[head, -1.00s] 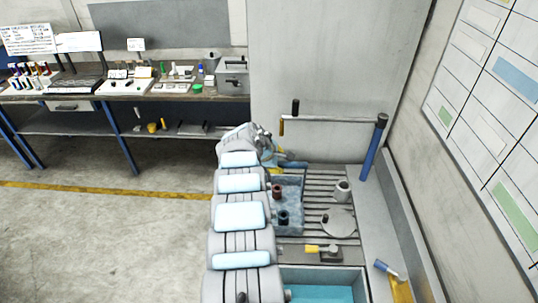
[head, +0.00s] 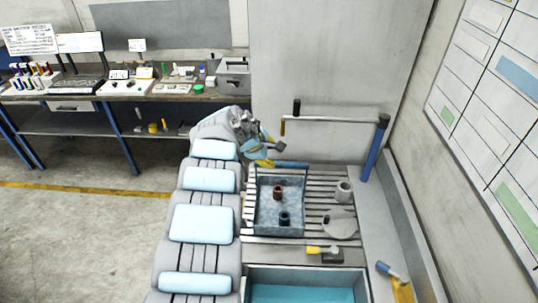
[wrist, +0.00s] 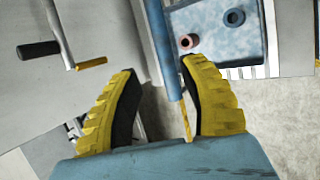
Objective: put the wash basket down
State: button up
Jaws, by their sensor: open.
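A blue-grey mottled open box (head: 261,212), which seems to be the wash basket, rests on the slatted rack. It holds a rust-red ring-shaped piece (head: 278,192) and a dark blue one (head: 284,218). The box also shows at the top of the wrist view (wrist: 212,45). My gripper (head: 268,150) is beyond and above the far left corner of the box. In the wrist view my yellow ribbed fingers (wrist: 160,68) are apart, with nothing gripped. A blue bar with a yellow end (head: 290,164) lies behind the box; its yellow tip shows between my fingers in the wrist view.
A crank-like bar (head: 335,118) on a blue post (head: 371,155) stands behind the rack (head: 322,183). A white cup (head: 343,191), a grey disc (head: 339,222) and a yellow-handled tool (head: 322,250) are at right. A blue-floored basin (head: 300,292) is in front. A laboratory bench (head: 120,98) stands far left.

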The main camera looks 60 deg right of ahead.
jog(key=shift+a+r, duration=0.25)
jog(key=shift+r, duration=0.05)
